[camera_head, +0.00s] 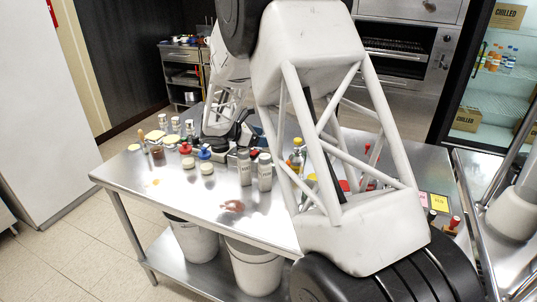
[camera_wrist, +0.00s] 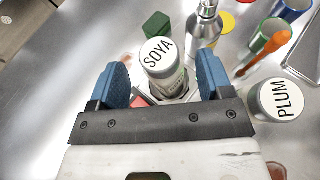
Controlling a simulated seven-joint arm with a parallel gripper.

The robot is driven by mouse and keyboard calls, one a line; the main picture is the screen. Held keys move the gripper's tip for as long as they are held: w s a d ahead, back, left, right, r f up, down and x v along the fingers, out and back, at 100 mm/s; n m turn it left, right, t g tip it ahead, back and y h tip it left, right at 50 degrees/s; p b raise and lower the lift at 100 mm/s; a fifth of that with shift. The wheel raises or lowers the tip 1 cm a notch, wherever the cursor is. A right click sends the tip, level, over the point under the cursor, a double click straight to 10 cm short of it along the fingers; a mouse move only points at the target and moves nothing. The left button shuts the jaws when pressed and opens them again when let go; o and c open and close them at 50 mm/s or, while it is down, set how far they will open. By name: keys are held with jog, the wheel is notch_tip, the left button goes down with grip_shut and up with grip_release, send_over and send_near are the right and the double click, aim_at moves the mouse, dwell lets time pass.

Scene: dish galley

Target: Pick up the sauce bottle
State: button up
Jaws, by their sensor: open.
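A bottle with a round white top reading SOYA (camera_wrist: 157,52) and a grey-green body stands between the two blue fingers of my gripper (camera_wrist: 163,66) in the wrist view. The fingers are open, one on each side of it, with a gap visible on the left. I cannot tell whether the right finger touches it. A second container with a white top reading PLUM (camera_wrist: 281,99) stands to the right, outside the fingers. In the head view my dark gripper is partly hidden among things at the table's far side, and the bottle in it cannot be made out.
Behind the SOYA bottle are a green block (camera_wrist: 157,24) and a silver bottle (camera_wrist: 205,25) close to the right finger. The steel table (camera_head: 205,208) holds two tall grey shakers (camera_head: 265,176) and several jars. Its front left is mostly clear, with a reddish smear (camera_head: 232,206).

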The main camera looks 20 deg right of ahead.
jog(key=shift+x, duration=2.55)
jog(key=shift+r, duration=0.1)
jog(key=shift+c, duration=0.2)
grip_shut()
jog(key=shift+r, duration=0.1)
jog(key=shift+r, duration=5)
